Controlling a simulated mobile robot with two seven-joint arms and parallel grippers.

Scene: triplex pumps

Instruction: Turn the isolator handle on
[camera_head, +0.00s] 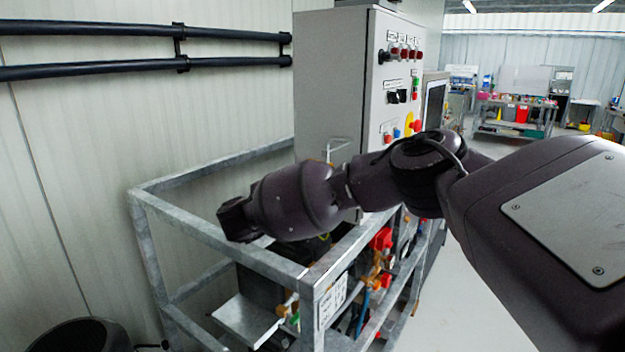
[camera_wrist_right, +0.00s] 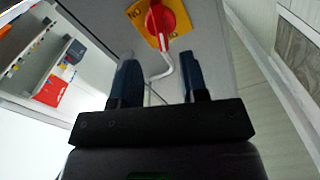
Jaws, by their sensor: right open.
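The isolator handle (camera_wrist_right: 162,18) is a red rotary knob on a yellow plate (camera_wrist_right: 137,12) with dark lettering, at the top of the right wrist view. It is mounted on a grey panel (camera_wrist_right: 205,45). My right gripper (camera_wrist_right: 157,66) is open, with its two dark fingers apart and pointing toward the panel. The red handle lies beyond the fingertips, with nothing between the fingers gripped. A bent metal handle (camera_wrist_right: 160,68) shows between the fingers. In the head view my right arm crosses from the right; I cannot make out the red handle there. My left gripper is not in view.
A grey control cabinet (camera_head: 330,75) with knobs and buttons stands behind a galvanised frame (camera_head: 215,237) holding pipes and valves. Black pipes (camera_head: 90,30) run along the left wall. Clear floor (camera_head: 455,290) lies right of the frame. A workbench (camera_head: 515,103) stands far back.

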